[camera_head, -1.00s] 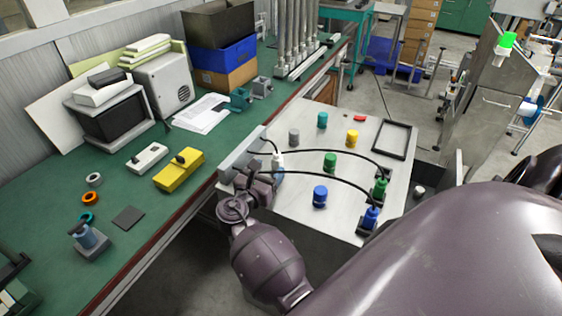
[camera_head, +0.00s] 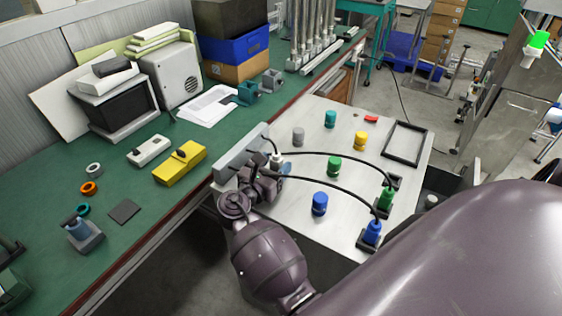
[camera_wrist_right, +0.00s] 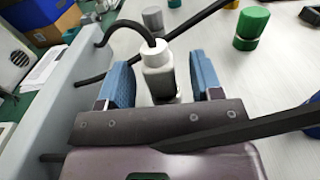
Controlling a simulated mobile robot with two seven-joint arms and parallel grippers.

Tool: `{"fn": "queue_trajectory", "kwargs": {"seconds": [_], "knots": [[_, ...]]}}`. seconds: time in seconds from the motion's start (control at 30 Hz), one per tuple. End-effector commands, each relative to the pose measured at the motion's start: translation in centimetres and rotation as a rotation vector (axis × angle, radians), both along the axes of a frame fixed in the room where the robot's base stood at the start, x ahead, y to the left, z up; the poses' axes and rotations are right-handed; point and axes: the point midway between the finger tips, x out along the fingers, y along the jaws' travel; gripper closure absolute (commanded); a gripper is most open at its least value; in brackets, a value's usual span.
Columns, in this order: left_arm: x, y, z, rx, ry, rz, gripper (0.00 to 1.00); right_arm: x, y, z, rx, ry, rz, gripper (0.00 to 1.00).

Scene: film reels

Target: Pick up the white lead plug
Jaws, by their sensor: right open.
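The white lead plug (camera_wrist_right: 158,72) stands upright in the right wrist view, with a black cable curving from its top to the grey metal bar on the left. It shows small in the head view (camera_head: 275,161), partly hidden by my right gripper. My right gripper (camera_wrist_right: 163,82) is open, with one blue-padded finger on each side of the plug. A gap shows on both sides, so the fingers look apart from it. My left gripper is not in view.
Black cables run over the pale board (camera_head: 300,222) to a green plug (camera_head: 386,198) and a blue plug (camera_head: 372,232); one crosses close to my gripper. A grey bar (camera_head: 240,152) lines the board's left edge. Several coloured caps stand beyond, including a blue one (camera_head: 320,204).

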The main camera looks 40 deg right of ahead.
Motion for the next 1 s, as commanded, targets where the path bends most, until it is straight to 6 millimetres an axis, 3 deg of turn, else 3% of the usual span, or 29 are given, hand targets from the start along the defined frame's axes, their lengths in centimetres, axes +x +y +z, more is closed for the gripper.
{"fn": "queue_trajectory", "kwargs": {"seconds": [0.37,0.73,1.0], "knots": [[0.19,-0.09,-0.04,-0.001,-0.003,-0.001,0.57,-0.05,0.29,0.00,0.001,0.000,-0.001,0.40],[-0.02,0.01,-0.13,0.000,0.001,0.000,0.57,-0.04,0.26,-0.01,0.001,0.000,-0.001,0.94],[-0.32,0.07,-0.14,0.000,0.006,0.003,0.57,-0.02,0.21,0.15,0.000,-0.001,-0.001,0.94]]}}
